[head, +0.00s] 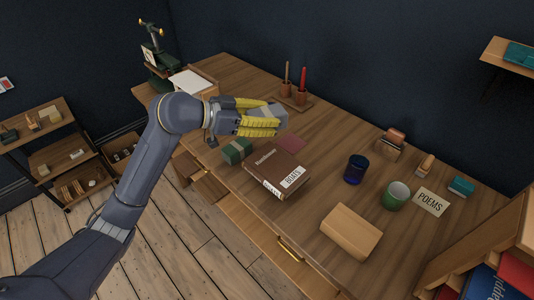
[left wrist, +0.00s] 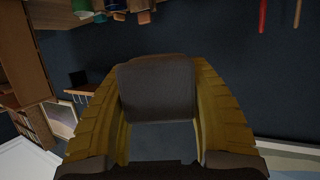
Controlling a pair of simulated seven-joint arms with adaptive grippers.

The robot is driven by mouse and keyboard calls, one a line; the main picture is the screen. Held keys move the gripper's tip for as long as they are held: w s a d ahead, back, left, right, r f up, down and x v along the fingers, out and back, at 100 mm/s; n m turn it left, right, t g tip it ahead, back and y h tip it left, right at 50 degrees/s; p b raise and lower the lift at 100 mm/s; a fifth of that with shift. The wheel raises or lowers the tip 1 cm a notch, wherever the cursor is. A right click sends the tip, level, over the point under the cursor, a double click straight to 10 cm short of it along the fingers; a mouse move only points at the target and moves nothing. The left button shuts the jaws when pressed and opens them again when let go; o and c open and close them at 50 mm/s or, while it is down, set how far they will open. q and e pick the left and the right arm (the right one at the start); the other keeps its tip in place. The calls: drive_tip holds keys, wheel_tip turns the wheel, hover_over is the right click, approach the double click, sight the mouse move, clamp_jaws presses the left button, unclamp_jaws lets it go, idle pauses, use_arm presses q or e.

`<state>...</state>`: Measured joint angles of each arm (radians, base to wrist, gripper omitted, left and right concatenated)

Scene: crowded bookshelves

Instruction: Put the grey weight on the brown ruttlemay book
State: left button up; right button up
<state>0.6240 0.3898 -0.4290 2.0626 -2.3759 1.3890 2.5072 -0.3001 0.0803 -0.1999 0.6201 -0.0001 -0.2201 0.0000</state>
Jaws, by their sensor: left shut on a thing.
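My left gripper (head: 276,117) comes in from the left with its yellow fingers shut on the grey weight (head: 267,111). In the left wrist view the weight (left wrist: 157,92) sits between both fingers as a dark grey block. The gripper holds it above the desk, behind the brown ruttlemay book in the picture. The weight and the book are apart. My right gripper is in neither view.
A blue cup (head: 355,169), green mug (head: 396,195) and tan block (head: 351,231) stand to the right.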

sight(265, 160)
use_arm(q)
drive_tip(key=shift+f, duration=6.45)
drive_tip(key=shift+f, duration=0.1)
drive_tip(key=o, duration=1.5)
drive_tip(key=shift+f, duration=0.15)
drive_tip(key=shift+a+r, duration=0.2)
drive_tip(key=v, duration=1.1)
drive_tip(key=shift+s+a+r, duration=0.15)
drive_tip(key=shift+s+a, duration=0.05)
drive_tip(key=shift+s, duration=0.1)
